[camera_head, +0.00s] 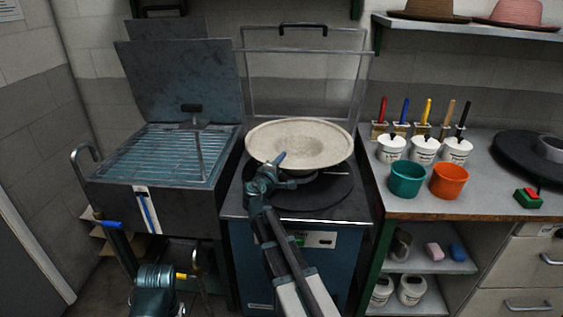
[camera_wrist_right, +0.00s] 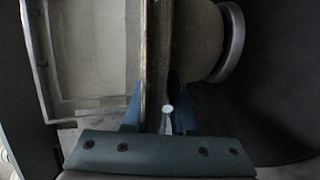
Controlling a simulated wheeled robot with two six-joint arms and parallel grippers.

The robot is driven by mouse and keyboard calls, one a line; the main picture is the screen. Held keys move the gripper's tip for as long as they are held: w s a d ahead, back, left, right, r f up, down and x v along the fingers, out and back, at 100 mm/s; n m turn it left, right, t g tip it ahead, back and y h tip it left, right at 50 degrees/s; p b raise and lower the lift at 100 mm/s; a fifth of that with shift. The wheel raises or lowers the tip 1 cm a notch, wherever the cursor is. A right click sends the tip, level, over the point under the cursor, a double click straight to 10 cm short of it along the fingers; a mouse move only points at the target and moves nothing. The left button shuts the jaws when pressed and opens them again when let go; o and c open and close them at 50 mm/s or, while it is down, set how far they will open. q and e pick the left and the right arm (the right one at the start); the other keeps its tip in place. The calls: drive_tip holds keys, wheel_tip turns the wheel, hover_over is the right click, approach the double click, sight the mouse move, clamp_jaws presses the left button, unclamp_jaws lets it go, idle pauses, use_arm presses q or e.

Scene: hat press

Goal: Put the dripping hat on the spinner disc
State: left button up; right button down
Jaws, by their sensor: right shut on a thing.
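The cream hat (camera_head: 302,141) is upside down, brim up, over the black spinner disc (camera_head: 320,195) in the middle of the head view. My right gripper (camera_head: 273,172) is shut on the near edge of its brim. In the right wrist view the hat's brim (camera_wrist_right: 153,70) stands between the fingers. The crown (camera_wrist_right: 195,40) points to a grey ring (camera_wrist_right: 234,40) in front of the dark disc. I cannot tell if the crown rests on the ring. No water drops can be made out. My left gripper is not in view; part of my left arm shows at the bottom left.
A steel tank (camera_head: 165,170) with a raised lid stands left. A clear guard (camera_head: 305,85) stands raised behind the disc. On the right bench are white tubs, a teal cup (camera_head: 406,180), an orange cup (camera_head: 448,181) and a green-red button (camera_head: 528,197). Two hats lie on the shelf above.

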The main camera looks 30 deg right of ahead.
drive_tip(key=c, duration=0.6)
unclamp_jaws()
drive_tip(key=shift+c, duration=0.2)
drive_tip(key=p+v, duration=0.1)
drive_tip(key=v, duration=1.3)
